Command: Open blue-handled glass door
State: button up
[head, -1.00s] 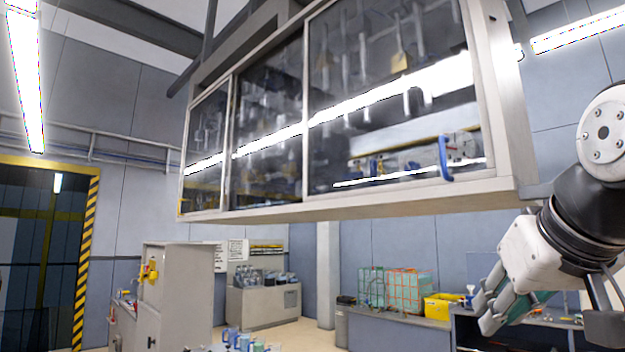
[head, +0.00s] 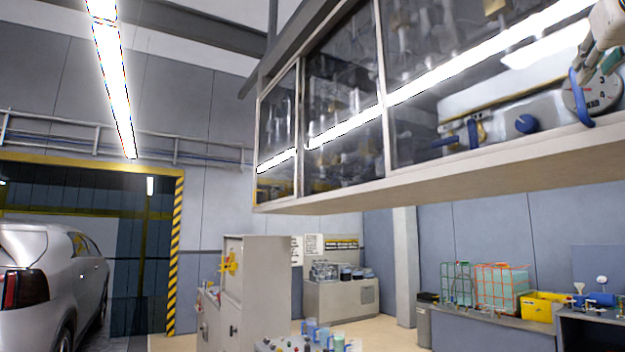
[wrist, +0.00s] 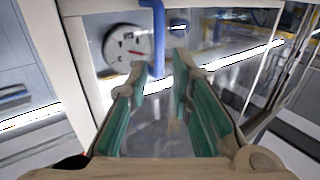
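The glass door (head: 440,60) is the right-hand pane of a raised wall cabinet, and it looks shut. Its blue handle (head: 577,98) is an upright bar near the pane's lower right corner. In the wrist view the handle (wrist: 158,40) hangs from the top of the picture, with its end between the fingertips. My gripper (wrist: 160,68) is open, its green-padded fingers on either side of the handle's line. Whether they touch it I cannot tell. In the head view my gripper (head: 600,60) is at the upper right edge, partly cut off, beside the handle.
Behind the glass are a round gauge (head: 590,90) and a blue knob (head: 526,124). The cabinet's pale bottom frame (head: 400,186) juts out above the room. Below stand a grey cabinet (head: 258,290) and a bench with a yellow bin (head: 540,306). A silver car (head: 50,280) is at left.

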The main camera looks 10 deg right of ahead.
aim_at(579, 88)
jog(key=p+x, duration=0.2)
jog(key=x, duration=0.7)
jog(key=shift+w+d+p, duration=0.1)
jog(key=shift+d+p, duration=0.05)
jog(key=shift+p, duration=0.2)
grip_shut()
